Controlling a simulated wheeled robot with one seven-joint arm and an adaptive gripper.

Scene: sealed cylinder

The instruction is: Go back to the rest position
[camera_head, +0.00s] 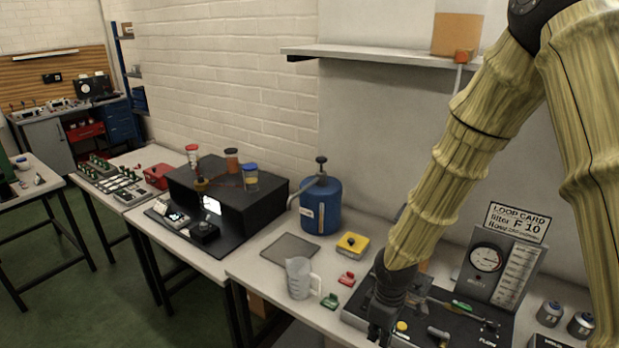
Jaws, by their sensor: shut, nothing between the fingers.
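My gripper (383,322) is at the end of my arm, which wears a yellowish ribbed cover and comes down from the upper right. It is dark and points downward, over the left part of a black panel (462,328) on the near table. The fingers are small in view and look closed with nothing held. The part of the panel behind the gripper and wrist is hidden.
A gauge board (500,265) with a loop card stands behind the panel. A wall shelf (370,54) juts out above.

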